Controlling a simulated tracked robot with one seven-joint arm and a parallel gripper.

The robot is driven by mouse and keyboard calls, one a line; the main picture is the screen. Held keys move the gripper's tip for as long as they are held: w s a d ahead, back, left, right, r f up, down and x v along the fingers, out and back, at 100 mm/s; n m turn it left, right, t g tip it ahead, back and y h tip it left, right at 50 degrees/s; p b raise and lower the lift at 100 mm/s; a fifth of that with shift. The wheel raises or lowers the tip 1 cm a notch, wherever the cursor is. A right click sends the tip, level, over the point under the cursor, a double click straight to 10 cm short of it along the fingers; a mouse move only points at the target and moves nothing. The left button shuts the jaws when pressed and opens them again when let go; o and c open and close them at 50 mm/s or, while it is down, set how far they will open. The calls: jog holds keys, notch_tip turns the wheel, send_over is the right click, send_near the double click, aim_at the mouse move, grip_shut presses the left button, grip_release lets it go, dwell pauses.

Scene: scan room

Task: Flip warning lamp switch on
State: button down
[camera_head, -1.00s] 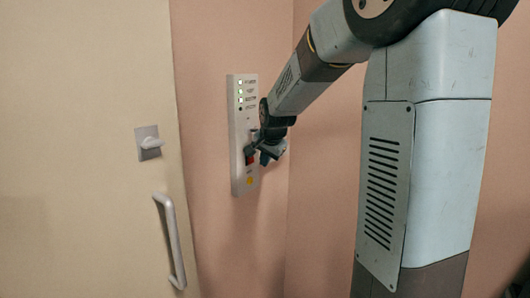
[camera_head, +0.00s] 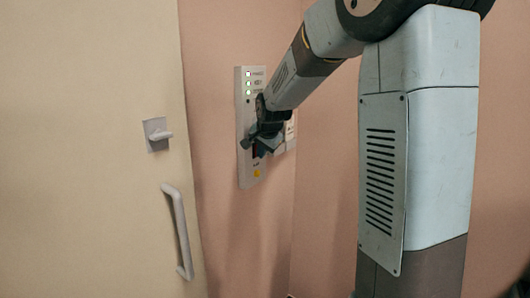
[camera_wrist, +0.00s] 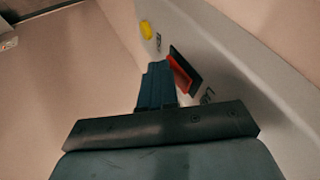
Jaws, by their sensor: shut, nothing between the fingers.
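A pale control panel (camera_head: 243,125) is fixed to the pink wall, with a column of small lit indicators (camera_head: 248,83) near its top. My gripper (camera_head: 250,144) is in front of the panel's lower half and hides part of it. In the wrist view a red rocker switch (camera_wrist: 181,73) in a black frame is on the panel face. My shut, empty fingers (camera_wrist: 157,80) are just left of the switch in that view. Whether they touch it cannot be told. A yellow round mark or button (camera_wrist: 146,30) is farther along the panel; it also shows low on the panel in the head view (camera_head: 257,173).
A cream door (camera_head: 90,150) with a pull handle (camera_head: 179,230) and a small turn knob (camera_head: 158,134) is left of the panel. A pale piece (camera_head: 290,131) shows right of my gripper, partly hidden. The wall below the panel is clear.

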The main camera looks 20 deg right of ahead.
jog(key=shift+w+r, duration=0.1)
dwell(0.3)
jog(key=shift+r, duration=0.85)
